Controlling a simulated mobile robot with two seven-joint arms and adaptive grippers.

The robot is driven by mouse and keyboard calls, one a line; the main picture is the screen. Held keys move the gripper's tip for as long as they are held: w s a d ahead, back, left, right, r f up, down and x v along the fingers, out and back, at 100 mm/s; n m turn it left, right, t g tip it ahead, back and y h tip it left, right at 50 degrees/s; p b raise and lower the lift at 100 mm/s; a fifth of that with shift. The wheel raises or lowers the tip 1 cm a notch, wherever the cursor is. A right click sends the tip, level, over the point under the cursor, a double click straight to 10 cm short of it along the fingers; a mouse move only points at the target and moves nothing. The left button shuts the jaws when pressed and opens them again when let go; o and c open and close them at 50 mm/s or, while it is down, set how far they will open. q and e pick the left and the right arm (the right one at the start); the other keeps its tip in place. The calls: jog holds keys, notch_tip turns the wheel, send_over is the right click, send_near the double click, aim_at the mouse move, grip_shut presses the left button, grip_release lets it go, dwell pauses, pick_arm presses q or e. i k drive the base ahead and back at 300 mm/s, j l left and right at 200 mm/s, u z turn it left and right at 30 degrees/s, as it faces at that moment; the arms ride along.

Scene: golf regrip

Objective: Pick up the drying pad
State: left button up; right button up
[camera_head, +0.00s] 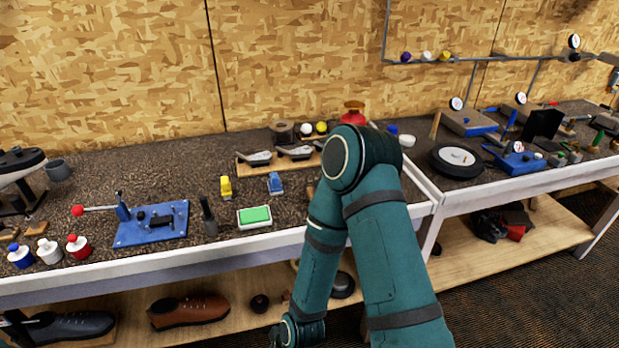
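A green pad (255,215) in a white frame or tray lies flat near the front edge of the workbench, left of my teal arm; it appears to be the drying pad. Nothing is touching it. My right arm crosses the middle of the view, its elbow high over the bench and its forearm running down in front of the bench edge. The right gripper is below the picture. A dark part at the lower left corner looks like a piece of my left gripper (18,326), well left of and below the pad; its fingers are not clear.
A blue clamp base (152,223) with a red-knobbed lever and a dark upright tool (209,216) stand left of the pad. Yellow and blue small items sit behind it. Several bottles stand front left. Shoes (188,311) rest on the lower shelf. My arm hides part of the bench.

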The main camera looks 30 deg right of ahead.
aim_at(273, 183)
jog(key=z, duration=0.75)
jog(key=u, duration=1.5)
jog(key=z, duration=1.5)
